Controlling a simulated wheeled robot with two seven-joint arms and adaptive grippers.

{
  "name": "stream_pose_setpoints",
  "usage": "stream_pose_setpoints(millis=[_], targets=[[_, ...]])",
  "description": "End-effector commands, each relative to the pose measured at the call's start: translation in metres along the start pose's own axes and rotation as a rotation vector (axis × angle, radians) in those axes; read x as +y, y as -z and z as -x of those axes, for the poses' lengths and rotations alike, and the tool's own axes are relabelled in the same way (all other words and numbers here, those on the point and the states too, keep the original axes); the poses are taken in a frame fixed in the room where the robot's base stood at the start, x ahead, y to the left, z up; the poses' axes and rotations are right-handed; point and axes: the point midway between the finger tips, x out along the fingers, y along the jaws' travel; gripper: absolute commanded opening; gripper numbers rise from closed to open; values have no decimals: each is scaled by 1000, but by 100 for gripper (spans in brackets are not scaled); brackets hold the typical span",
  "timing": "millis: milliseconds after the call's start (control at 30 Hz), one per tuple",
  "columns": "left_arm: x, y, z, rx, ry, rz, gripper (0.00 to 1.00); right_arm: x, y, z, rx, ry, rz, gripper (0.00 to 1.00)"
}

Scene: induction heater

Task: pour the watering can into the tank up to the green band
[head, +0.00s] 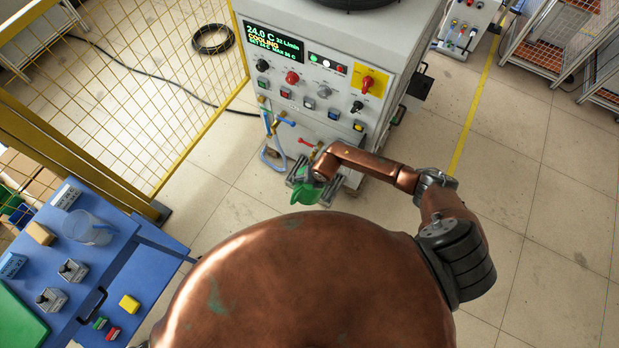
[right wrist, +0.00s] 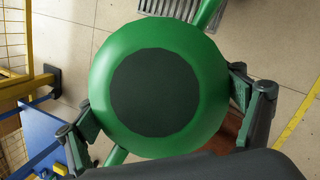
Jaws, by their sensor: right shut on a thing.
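The green watering can (head: 305,193) is held up in front of the lower part of the heater cabinet (head: 330,65). In the right wrist view its round green body (right wrist: 105,85) has a dark disc in the middle, and a green bar sticks out at the upper right. My right gripper (head: 322,176) is shut on the can; in the wrist view its fingers (right wrist: 165,112) press on both sides. I cannot make out the tank's level or a green band; the can and arm cover part of the cabinet's low front. My left gripper is out of view.
The cabinet front has a lit display (head: 273,43), knobs and blue pipes (head: 270,150). A yellow mesh fence (head: 150,70) stands at left. A blue table (head: 125,285) at lower left holds a clear jug (head: 88,228) and small items. Floor at right is clear.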

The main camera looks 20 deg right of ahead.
Motion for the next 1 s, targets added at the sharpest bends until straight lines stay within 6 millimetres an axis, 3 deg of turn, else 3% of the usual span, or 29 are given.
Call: stream_pose_setpoints(millis=[33,233,1000], targets=[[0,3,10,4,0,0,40,-1,-7,8,-8,0,-1,30],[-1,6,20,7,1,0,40,-12,-10,5,-10,5,-17,30],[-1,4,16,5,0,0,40,-14,-11,8,9,-11,-28,30]])
